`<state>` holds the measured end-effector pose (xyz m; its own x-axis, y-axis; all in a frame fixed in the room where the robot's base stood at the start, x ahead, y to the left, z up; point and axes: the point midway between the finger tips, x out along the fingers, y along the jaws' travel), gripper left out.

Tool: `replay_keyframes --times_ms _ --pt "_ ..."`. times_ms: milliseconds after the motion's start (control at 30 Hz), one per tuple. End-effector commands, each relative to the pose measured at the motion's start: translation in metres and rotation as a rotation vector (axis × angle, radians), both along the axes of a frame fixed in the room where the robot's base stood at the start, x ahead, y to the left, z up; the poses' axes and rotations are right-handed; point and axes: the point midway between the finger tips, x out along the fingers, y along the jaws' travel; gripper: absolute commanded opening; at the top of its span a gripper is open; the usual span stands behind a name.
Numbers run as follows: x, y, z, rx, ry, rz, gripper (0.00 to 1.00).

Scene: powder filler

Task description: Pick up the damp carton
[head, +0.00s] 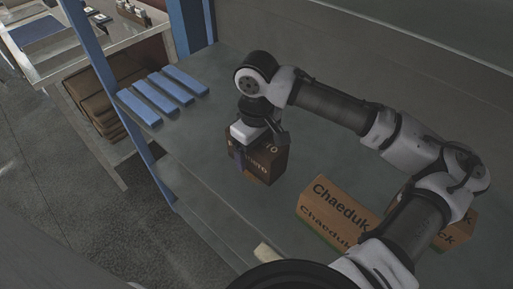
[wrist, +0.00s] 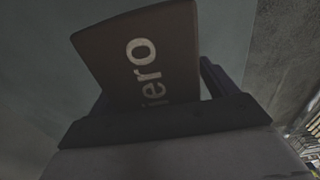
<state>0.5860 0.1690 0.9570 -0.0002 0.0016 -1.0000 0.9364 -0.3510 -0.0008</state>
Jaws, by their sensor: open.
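A dark brown carton (head: 266,161) with pale lettering stands on the grey shelf, darker than the other cartons in the head view. My gripper (head: 246,158) is open at its upper left side, with the fingers pointing down and partly hiding its front. In the wrist view the dark carton (wrist: 150,60) fills the middle, with the letters "iero" showing, close beyond my gripper's dark edge (wrist: 165,122). I cannot tell whether the fingers touch it.
Two lighter "Chaeduk" cartons (head: 337,212) stand to the right, one partly hidden behind my arm. Several blue bars (head: 163,93) lie on the shelf (head: 190,150) at the left. A blue post (head: 122,90) rises at the shelf's left edge.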

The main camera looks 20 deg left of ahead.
Motion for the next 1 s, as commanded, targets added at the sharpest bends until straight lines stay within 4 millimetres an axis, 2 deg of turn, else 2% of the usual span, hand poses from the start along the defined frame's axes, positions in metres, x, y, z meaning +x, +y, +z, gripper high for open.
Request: replay_keyframes --times_ms 67,533,833,1000 --pt "0.0 0.0 0.0 0.0 0.0 0.0 0.82" --pt "0.0 0.0 0.0 0.0 0.0 0.0 0.22" --pt "0.001 0.001 0.006 0.0 -0.002 0.0 0.22" --pt "0.0 0.001 0.032 0.002 -0.004 0.002 0.22"
